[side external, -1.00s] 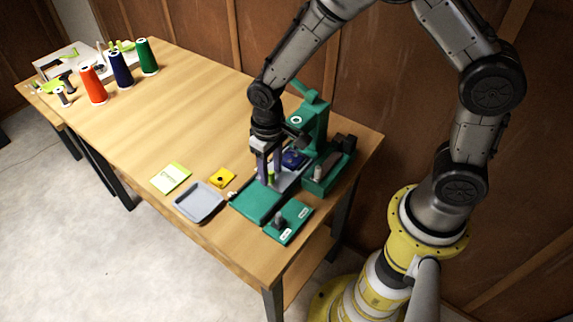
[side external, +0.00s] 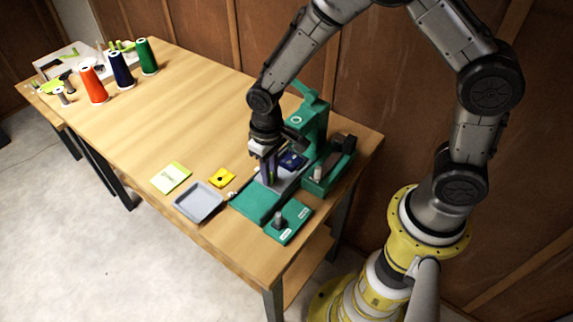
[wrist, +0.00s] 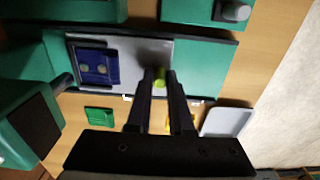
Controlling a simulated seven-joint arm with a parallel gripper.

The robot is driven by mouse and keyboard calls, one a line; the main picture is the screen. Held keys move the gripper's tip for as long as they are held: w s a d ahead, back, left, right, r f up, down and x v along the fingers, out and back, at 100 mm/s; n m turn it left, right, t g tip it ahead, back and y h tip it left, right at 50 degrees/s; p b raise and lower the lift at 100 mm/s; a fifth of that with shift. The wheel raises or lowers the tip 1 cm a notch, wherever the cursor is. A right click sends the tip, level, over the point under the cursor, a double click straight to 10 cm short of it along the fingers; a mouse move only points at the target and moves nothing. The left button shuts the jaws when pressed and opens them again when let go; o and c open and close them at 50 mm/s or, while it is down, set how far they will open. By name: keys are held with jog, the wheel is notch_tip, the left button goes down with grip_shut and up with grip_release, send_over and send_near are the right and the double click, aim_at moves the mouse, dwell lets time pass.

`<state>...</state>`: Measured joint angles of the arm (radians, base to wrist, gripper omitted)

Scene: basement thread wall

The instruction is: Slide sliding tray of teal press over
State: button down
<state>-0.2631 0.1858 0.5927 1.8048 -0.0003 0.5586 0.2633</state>
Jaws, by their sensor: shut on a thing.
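The teal press (side external: 312,125) stands at the right end of the table. Its grey sliding tray (side external: 287,182) lies on the teal base and also shows in the wrist view (wrist: 132,52). A dark blue piece (wrist: 97,67) sits on the tray, apart from my fingers. A yellow-green knob (wrist: 160,79) stands at the tray's end. My gripper (wrist: 161,73) is shut on the knob, a finger on either side; in the side view (side external: 268,182) the fingers hide most of it.
A teal block with a grey knob (side external: 286,222) sits at the table's front edge. A grey dish (side external: 199,202), yellow piece (side external: 222,178) and green-yellow pad (side external: 171,178) lie left of the press. Thread cones (side external: 93,86) stand far left. The table's middle is clear.

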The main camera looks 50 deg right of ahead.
jog(key=shift+a, duration=5)
jog(key=c, duration=0.8)
grip_release()
notch_tip(320, 180, up, 6)
jog(key=shift+r, duration=0.1)
jog(key=shift+r, duration=1.95)
jog(key=shift+d, duration=0.1)
